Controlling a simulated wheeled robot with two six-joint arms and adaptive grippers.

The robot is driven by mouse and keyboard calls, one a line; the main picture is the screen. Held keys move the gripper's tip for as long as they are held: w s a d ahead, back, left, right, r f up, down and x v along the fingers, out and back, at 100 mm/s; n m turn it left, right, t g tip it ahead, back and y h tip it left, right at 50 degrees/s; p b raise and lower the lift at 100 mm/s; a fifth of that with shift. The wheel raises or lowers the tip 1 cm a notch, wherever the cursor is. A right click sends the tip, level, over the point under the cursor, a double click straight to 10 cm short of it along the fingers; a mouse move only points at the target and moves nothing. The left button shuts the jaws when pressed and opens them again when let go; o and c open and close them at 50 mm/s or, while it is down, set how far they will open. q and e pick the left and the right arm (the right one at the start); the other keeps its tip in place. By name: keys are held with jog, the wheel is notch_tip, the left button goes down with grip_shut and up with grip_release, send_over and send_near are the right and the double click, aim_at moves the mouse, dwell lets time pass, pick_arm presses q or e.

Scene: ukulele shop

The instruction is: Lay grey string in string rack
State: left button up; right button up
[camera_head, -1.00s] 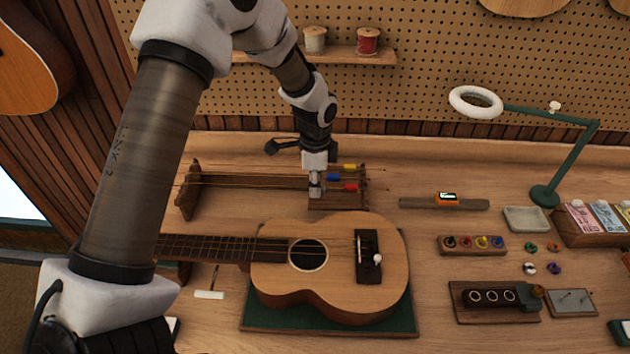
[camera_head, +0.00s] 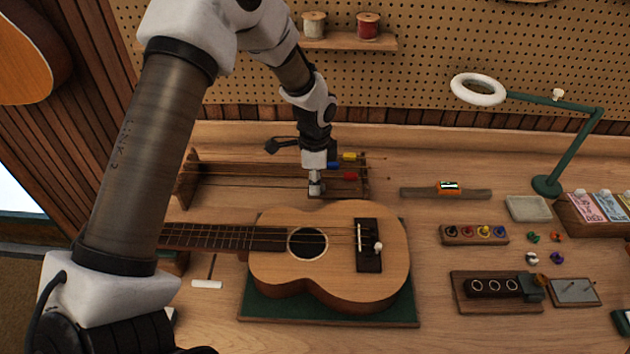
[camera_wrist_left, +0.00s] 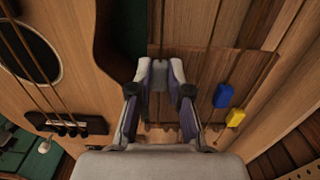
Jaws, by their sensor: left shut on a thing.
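The wooden string rack (camera_head: 187,178) stands behind the ukulele. Strings with yellow (camera_head: 349,157), blue (camera_head: 333,160) and red (camera_head: 350,176) tags lie across it. My left gripper (camera_head: 315,189) points down at the rack's front right part, left of and in front of the red tag. In the wrist view its fingers (camera_wrist_left: 160,78) are shut on a small grey piece (camera_wrist_left: 160,73), which looks like the grey string's tag. The grey string itself is too thin to make out, and I cannot tell whether it touches the rack. My right gripper is not in view.
The ukulele (camera_head: 335,265) lies on a green mat (camera_head: 270,308) just in front of the rack, close to my gripper. A green lamp (camera_head: 570,150) stands at the right.

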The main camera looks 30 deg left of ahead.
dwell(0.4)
pick_arm(q)
jog(key=o, duration=1.2)
notch_tip(320, 180, up, 7)
jog(key=p, duration=0.6)
jog(key=shift+r+p, duration=0.1)
jog(key=shift+p, duration=0.3)
